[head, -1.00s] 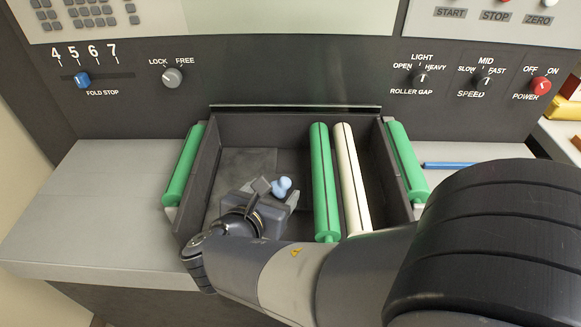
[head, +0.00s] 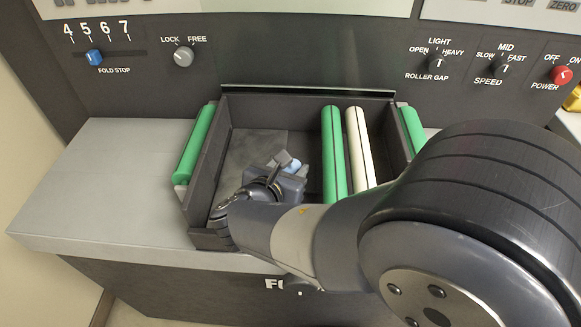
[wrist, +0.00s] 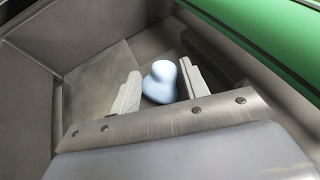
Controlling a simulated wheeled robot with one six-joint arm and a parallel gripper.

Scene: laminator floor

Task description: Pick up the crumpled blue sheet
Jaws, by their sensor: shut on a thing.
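The crumpled blue sheet (head: 291,165) is a small light-blue lump inside the dark tray of the machine. In the wrist view the blue sheet (wrist: 160,82) sits between the two pale fingers of my gripper (wrist: 160,88). My gripper (head: 284,163) is shut on it, low inside the tray's left part. In the head view my gripper and wrist cover part of the sheet. I cannot tell whether the sheet touches the tray floor.
The dark tray (head: 205,190) has walls around my gripper. A green roller (head: 334,150) and a cream roller (head: 359,150) stand close on the right. Another green roller (head: 196,145) lies outside the left wall. The grey counter (head: 110,190) at left is clear.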

